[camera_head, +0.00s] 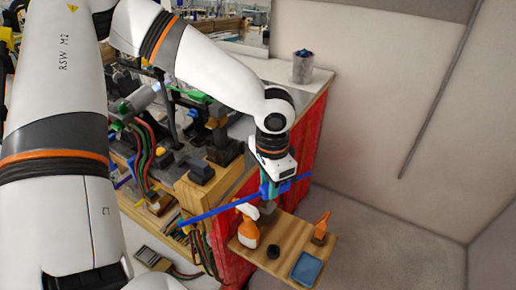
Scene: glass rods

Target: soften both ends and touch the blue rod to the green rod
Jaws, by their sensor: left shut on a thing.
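My left gripper (271,190) is shut on the long blue rod (212,210). It holds the rod near its right part, above the small wooden table. The rod slants from lower left to upper right, and its longer part points left toward the cluttered bench. My right gripper is not in view. I cannot make out the green rod.
A small wooden table (278,234) carries an orange-and-white spray bottle (247,229), a dark round item (273,252), a blue square (307,269) and an orange bottle (321,227). A cluttered bench with cables stands left. A grey cup (302,69) stands behind. Floor at right is clear.

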